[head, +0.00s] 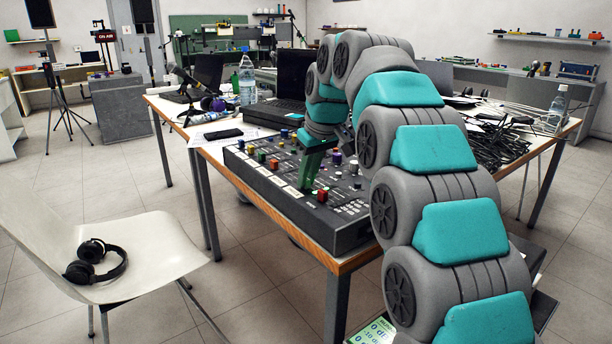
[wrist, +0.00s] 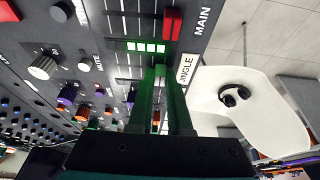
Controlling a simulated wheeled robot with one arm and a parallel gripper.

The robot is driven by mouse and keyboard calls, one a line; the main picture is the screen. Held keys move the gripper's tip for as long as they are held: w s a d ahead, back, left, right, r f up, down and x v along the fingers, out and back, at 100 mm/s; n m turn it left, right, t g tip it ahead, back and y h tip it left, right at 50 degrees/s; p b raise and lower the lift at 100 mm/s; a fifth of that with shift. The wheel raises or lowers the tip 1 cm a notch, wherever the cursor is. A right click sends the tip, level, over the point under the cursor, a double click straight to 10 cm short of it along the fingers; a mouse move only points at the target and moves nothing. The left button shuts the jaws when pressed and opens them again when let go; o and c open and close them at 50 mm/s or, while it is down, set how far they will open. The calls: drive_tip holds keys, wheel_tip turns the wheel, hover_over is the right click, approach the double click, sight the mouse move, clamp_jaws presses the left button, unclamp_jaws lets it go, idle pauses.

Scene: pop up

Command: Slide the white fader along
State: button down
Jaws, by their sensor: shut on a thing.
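The mixing console (head: 285,222) lies on the wooden table, covered with coloured knobs, buttons and faders. My gripper (head: 306,185) reaches down onto the console's front part, close to a red fader cap (head: 322,195). In the wrist view, my gripper's green fingers (wrist: 161,74) are shut on the white fader (wrist: 159,70), which shows only as a small pale piece between the tips. The rest of it is hidden by the fingers. Beside the tips are a row of lit green squares (wrist: 147,47) and the JINGLE label (wrist: 187,69). A red fader cap (wrist: 172,23) stands beyond, near the word MAIN.
A laptop (head: 292,75), a water bottle (head: 247,80) and a phone (head: 223,134) are behind the console. A heap of black cables (head: 497,140) lies on the table's right side. A white chair (head: 140,245) with headphones (head: 95,260) stands at the front left.

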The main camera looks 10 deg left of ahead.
sight(318, 182)
drive_tip(key=shift+w+d+p, duration=0.6)
drive_tip(key=shift+w+d, duration=0.75)
drive_tip(key=shift+w, duration=0.15)
drive_tip(key=c, duration=0.8)
unclamp_jaws()
drive_tip(key=shift+o, duration=0.2)
drive_tip(key=shift+r, duration=0.1)
drive_tip(key=shift+v, duration=1.75)
drive_tip(key=shift+s+d+r, duration=0.2)
drive_tip(key=shift+r, duration=0.4)
drive_tip(key=shift+s+d+b, duration=0.7)
drive_tip(key=shift+s+d, duration=1.3)
drive_tip(key=shift+d, duration=0.25)
drive_tip(key=shift+s+d+b, duration=0.65)
drive_tip(key=shift+s+d, duration=1.35)
drive_tip(key=shift+d, duration=0.2)
drive_tip(key=s+d+f+m+g+h, duration=0.1)
drive_tip(key=s+d+f+m, duration=0.2)
drive_tip(key=s+d+f, duration=0.2)
drive_tip(key=s+d+f+m+g+h, duration=0.1)
drive_tip(key=s+d+f, duration=0.5)
drive_tip(key=s+f, duration=0.6)
drive_tip(key=s+d+f+m+g+h, duration=0.1)
drive_tip(key=s+d+f+m, duration=0.4)
drive_tip(key=s, duration=1.4)
wheel_tip(318, 182, down, 4)
drive_tip(key=shift+s+d+f+m+g, duration=0.15)
drive_tip(key=shift+m+g, duration=0.15)
drive_tip(key=shift+g, duration=0.4)
